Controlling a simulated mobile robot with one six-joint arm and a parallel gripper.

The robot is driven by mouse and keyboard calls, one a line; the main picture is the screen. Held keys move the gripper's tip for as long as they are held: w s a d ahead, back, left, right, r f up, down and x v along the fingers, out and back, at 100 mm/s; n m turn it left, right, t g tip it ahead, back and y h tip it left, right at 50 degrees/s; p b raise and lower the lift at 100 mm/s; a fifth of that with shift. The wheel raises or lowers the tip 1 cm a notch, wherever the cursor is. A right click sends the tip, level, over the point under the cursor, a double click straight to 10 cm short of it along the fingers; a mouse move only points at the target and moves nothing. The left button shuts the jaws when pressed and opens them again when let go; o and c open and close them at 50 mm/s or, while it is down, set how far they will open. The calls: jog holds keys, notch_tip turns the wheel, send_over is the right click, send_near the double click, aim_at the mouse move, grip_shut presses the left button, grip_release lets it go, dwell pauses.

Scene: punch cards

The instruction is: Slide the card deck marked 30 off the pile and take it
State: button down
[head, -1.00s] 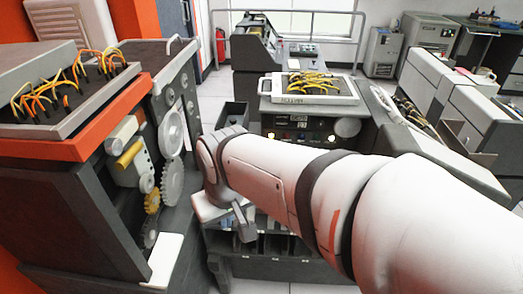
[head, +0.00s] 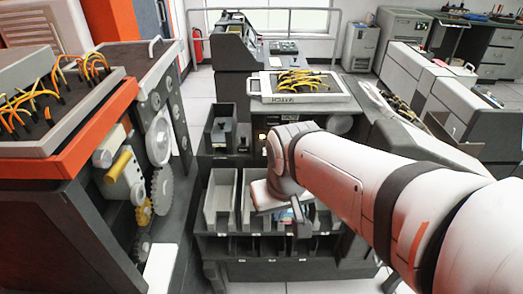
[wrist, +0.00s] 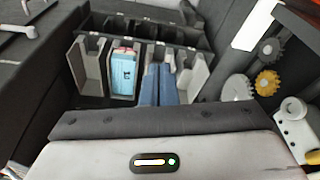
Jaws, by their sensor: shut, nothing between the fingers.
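My gripper (head: 300,222) is shut and points down in front of the slotted card rack in the head view. A light blue deck with a red top (wrist: 123,72) stands in a pale compartment, left of centre in the wrist view. A bit of light blue also shows beside my gripper in the head view. Two dark blue upright pieces (wrist: 157,85) are side by side at the wrist view's centre; I cannot tell whether they are my fingers or cards. No marking 30 is readable, and my wrist hides part of the rack.
The rack (head: 290,245) has pale upper bins (head: 219,200) and dark lower slots. A geared machine (head: 140,170) stands close at the left. A tray with yellow wires (head: 300,98) lies behind my arm. Grey cabinets (head: 420,75) line the right.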

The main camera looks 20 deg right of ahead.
jog(key=w+d+f+m+t+b, duration=0.15)
jog(key=w+d+f+b, duration=0.35)
jog(key=w+f+b, duration=0.5)
jog(key=m+t+h+b, duration=0.1)
jog(key=m+h+b, duration=0.1)
jog(key=b, duration=0.3)
send_over(293, 216)
jog(key=s, duration=0.1)
notch_tip(293, 216, down, 8)
jog(key=shift+a+b+x, duration=0.15)
jog(key=shift+b+x, duration=1.25)
jog(key=shift+x, duration=0.7)
jog(key=shift+a+b+x, duration=0.15)
jog(key=shift+b+x, duration=1.2)
jog(key=shift+x, duration=0.8)
jog(key=shift+s+f, duration=0.1)
jog(key=shift+s+a+b, duration=0.15)
jog(key=shift+s+a, duration=0.1)
jog(key=shift+s, duration=0.6)
jog(key=shift+s+a+b, duration=0.1)
jog(key=shift+s+a, duration=0.15)
jog(key=shift+s, duration=0.6)
jog(key=shift+s+a+b, duration=0.15)
jog(key=shift+s+a, duration=0.1)
jog(key=shift+s, duration=0.6)
